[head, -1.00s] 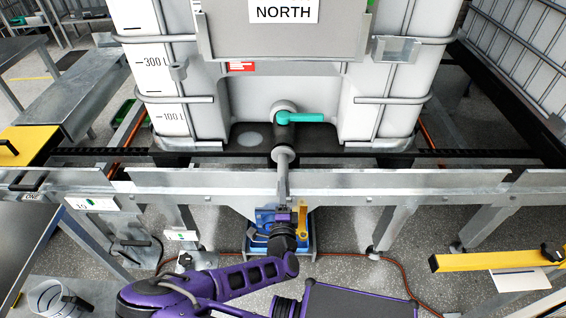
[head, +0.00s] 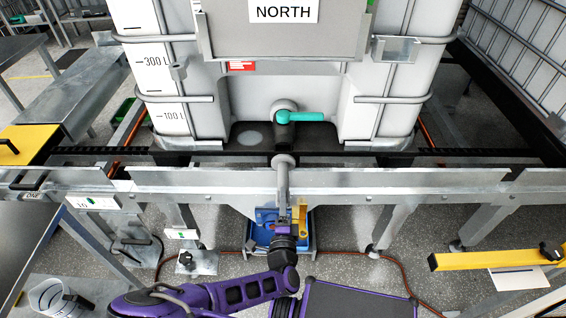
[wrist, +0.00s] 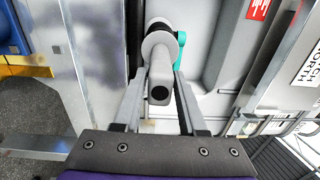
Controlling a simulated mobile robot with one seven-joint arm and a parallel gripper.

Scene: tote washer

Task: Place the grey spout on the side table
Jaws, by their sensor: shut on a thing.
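The grey spout (head: 283,180) has a round collar at its top and stands just in front of the large white tote's valve (head: 285,115), which has a teal handle. In the wrist view the spout (wrist: 162,72) points toward me, its dark open end facing the camera. My gripper (wrist: 161,84) is shut on the spout, a finger on each side. In the head view my gripper (head: 284,222) is at the spout's lower end. I cannot tell whether the collar touches the valve. A dark-topped table (head: 28,245) stands at the left; I cannot tell whether it is the side table.
A metal rail (head: 400,180) runs across in front of the tote (head: 180,75). A blue tray (head: 262,235) is on the floor under the spout. A yellow bar (head: 490,260) is at the right, and a white cylinder (head: 50,298) at the lower left. An orange hose lies on the floor.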

